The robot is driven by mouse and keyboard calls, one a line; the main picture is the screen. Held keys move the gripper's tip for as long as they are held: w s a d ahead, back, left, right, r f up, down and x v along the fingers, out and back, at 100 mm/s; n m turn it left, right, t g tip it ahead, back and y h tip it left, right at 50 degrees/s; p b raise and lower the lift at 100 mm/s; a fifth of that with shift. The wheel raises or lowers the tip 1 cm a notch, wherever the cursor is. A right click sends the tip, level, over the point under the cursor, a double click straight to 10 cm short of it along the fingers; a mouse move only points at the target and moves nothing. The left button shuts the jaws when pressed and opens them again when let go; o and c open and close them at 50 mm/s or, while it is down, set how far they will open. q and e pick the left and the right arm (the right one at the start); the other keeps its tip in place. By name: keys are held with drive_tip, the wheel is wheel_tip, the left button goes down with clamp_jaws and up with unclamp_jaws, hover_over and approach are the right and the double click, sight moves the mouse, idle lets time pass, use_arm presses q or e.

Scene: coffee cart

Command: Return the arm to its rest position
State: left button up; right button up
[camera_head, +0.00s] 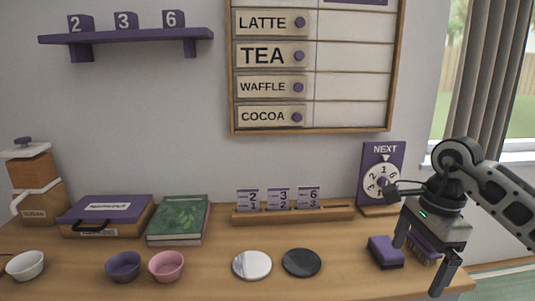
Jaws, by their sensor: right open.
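My right gripper (422,262) comes in from the right and hangs over the right end of the wooden table (210,275). Its two fingers are spread apart and point down, with nothing held between them. A purple block-like sponge or eraser (385,252) lies on the table just left of the fingers. A purple brush (425,246) with pale bristles lies behind the fingers and is partly hidden by them. I cannot tell whether the fingers touch either one. My left gripper is not in view.
A purple NEXT dial sign (381,155) stands close behind the right gripper. A wooden card rack (330,213), white and black discs (301,263), bowls (167,266), a green book (178,220) and a purple case (105,212) occupy the table. The menu board (312,70) hangs above.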

drive_tip(key=s+a+f+m+g+y, duration=0.1)
drive_tip(key=a+f+y, duration=0.15)
drive_tip(key=a, duration=0.35)
drive_tip(key=s+a+f+y, duration=0.1)
drive_tip(key=s+a+y, duration=0.1)
drive_tip(key=a+y, duration=0.3)
drive_tip(key=s+a+f+m+g+y, duration=0.1)
drive_tip(key=a+f+y, duration=0.1)
drive_tip(key=a, duration=0.5)
drive_tip(key=s+a+r+m+t+y, duration=0.35)
drive_tip(key=a+m+t+y, duration=0.3)
drive_tip(key=m+y, duration=0.5)
drive_tip(key=w+d+f+m+t+h, duration=0.1)
drive_tip(key=d+f+m+t+h, duration=0.45)
drive_tip(key=m, duration=0.85)
drive_tip(key=w+d+f+m+t+h, duration=0.1)
drive_tip(key=d+f+m+t+h, duration=0.15)
drive_tip(key=m+t+h, duration=0.8)
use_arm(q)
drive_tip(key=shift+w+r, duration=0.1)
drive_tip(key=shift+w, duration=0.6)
use_arm(e)
drive_tip(key=s+d+f+m+g+h, duration=0.3)
drive_tip(key=s+f+m+g, duration=0.7)
drive_tip(key=f+m, duration=0.4)
wheel_tip(320, 180, down, 2)
drive_tip(key=shift+s+d+f+m, duration=0.1)
drive_tip(key=shift+s+d+m, duration=0.2)
drive_tip(key=shift+s+d, duration=0.45)
